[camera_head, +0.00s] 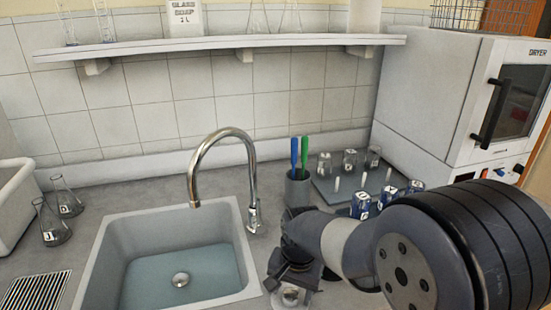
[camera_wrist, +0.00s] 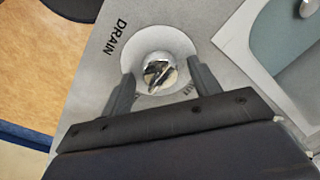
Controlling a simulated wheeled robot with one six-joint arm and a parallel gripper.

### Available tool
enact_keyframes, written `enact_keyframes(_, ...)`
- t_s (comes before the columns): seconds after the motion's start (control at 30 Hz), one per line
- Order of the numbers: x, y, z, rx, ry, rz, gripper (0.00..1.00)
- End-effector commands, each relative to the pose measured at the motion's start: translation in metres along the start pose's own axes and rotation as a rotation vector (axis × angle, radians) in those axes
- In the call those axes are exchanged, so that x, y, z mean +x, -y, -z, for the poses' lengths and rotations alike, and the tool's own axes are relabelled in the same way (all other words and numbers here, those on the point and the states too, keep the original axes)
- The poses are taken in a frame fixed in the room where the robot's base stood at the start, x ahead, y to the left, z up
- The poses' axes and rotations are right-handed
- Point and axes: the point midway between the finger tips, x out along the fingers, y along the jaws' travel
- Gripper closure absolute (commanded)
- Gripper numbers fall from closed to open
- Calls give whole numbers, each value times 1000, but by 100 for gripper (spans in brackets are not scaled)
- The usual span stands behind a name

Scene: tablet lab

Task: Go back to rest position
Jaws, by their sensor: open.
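My gripper (camera_wrist: 161,71) is open, with one finger on each side of a round metal drain knob (camera_wrist: 155,74) on the counter. The word DRAIN is printed beside the knob. I cannot tell whether the fingers touch it. In the head view my gripper (camera_head: 291,278) is low in the middle, just right of the sink, and my arm reaches in from the right. The knob (camera_head: 290,297) shows partly beneath it. Nothing is held.
The sink (camera_head: 103,262) holds shallow water, and a curved faucet (camera_head: 222,133) rises behind it. A dark cup (camera_head: 298,190) with blue and green tools stands behind my gripper. A tray (camera_head: 328,189) with glassware, a white dryer (camera_head: 455,95) and flasks (camera_head: 52,224) are nearby. A shelf (camera_head: 225,43) hangs above.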

Motion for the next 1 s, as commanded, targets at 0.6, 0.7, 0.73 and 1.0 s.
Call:
enact_keyframes(0.6,1,1,1,-486,34,1,41)
enact_keyframes(0.7,1,1,1,-568,39,1,41)
enact_keyframes(0.73,1,1,1,-592,40,1,41)
enact_keyframes(1.0,1,2,1,-815,56,1,41)
